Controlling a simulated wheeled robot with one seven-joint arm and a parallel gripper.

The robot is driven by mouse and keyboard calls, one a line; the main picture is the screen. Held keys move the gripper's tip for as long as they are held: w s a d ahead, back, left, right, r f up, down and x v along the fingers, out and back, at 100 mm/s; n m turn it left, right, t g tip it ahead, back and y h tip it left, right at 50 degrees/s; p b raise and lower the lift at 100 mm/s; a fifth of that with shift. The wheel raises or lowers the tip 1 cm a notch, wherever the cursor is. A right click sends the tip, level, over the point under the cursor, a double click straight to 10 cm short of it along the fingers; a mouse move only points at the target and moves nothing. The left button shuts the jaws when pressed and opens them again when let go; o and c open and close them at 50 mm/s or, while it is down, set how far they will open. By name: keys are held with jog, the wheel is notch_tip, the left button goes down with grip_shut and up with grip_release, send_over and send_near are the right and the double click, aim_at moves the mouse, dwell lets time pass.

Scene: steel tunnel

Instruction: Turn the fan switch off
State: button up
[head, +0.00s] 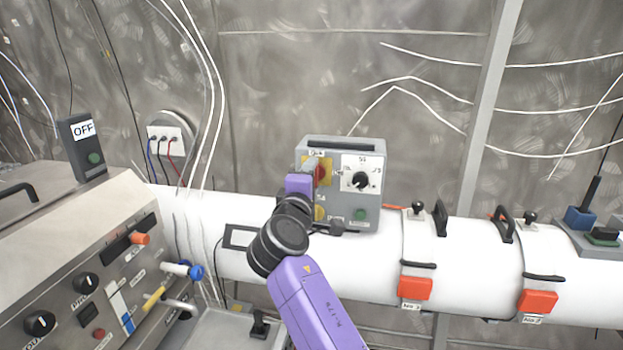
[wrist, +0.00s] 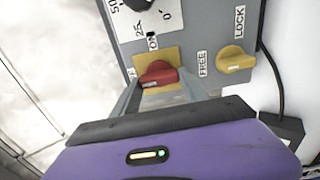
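The fan switch is a red rotary knob on a yellow plate, at the upper left of a grey control box (head: 340,145). In the head view the red knob (head: 323,172) is partly hidden by my gripper (head: 311,165). In the wrist view the red knob (wrist: 158,75) sits between the two grey fingers of my gripper (wrist: 160,88), with an ON label beside the plate. The fingers are apart, one on each side of the knob. I cannot tell whether they touch it.
The box also carries a black dial (head: 361,180), a green button (head: 360,214) and a yellow knob (wrist: 236,60) between FREE and LOCK labels. A white pipe (head: 365,255) with orange latches runs beneath. A metal console (head: 80,260) stands at left.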

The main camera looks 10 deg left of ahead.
jog(key=o, duration=0.4)
jog(key=s+b, duration=0.1)
jog(key=s, duration=0.7)
jog(key=shift+a+b, duration=0.2)
jog(key=shift+b, duration=0.2)
